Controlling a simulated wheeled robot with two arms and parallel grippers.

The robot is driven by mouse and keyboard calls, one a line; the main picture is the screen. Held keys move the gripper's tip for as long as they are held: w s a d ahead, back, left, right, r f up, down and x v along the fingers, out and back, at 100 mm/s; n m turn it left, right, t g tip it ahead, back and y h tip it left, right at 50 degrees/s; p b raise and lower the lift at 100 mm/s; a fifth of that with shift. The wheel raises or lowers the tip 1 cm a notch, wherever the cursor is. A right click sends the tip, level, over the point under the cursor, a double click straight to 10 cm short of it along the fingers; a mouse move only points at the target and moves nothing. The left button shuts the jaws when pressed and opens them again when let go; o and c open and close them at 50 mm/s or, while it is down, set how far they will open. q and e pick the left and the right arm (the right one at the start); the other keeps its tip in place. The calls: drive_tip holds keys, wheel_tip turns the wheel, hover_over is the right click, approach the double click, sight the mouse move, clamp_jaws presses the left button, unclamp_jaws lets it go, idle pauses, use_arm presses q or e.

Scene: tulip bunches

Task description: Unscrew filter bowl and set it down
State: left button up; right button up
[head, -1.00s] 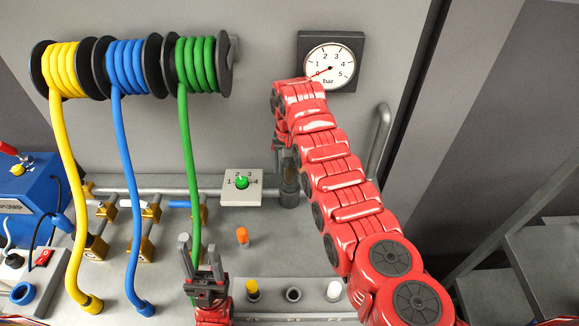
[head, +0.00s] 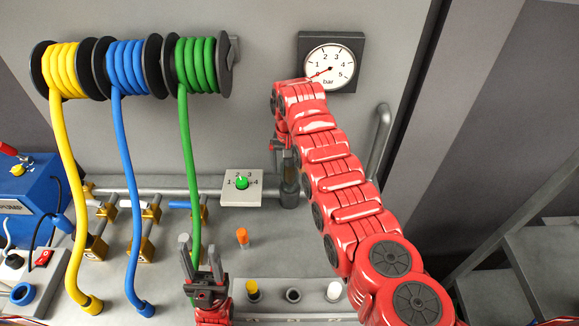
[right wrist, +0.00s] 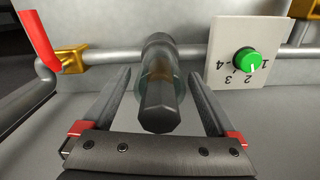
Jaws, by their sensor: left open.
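The filter bowl (right wrist: 158,88) is a see-through cylinder with a dark hexagonal end, seen in the right wrist view on a grey filter head (right wrist: 158,45) at the pipe. In the head view the filter head (head: 289,196) sits right of the dial, and the bowl is mostly hidden by my right gripper (head: 284,160). The right gripper's fingers (right wrist: 160,78) lie on both sides of the bowl, open, with narrow gaps visible. My left gripper (head: 199,244) is open and empty above the bench front, by the green hose.
A white plate with a green dial (head: 241,183) sits just left of the filter. A grey block (head: 273,292) with yellow and white plugs stands at the front. An orange peg (head: 242,236) is on the bench, with bare grey surface (head: 275,248) around it.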

drive_tip(key=shift+o, duration=0.2)
wheel_tip(320, 180, up, 10)
drive_tip(key=shift+r, duration=0.1)
wheel_tip(320, 180, up, 7)
drive_tip(key=p, duration=0.5)
drive_tip(key=shift+r+p, duration=0.15)
drive_tip(key=shift+p, duration=0.15)
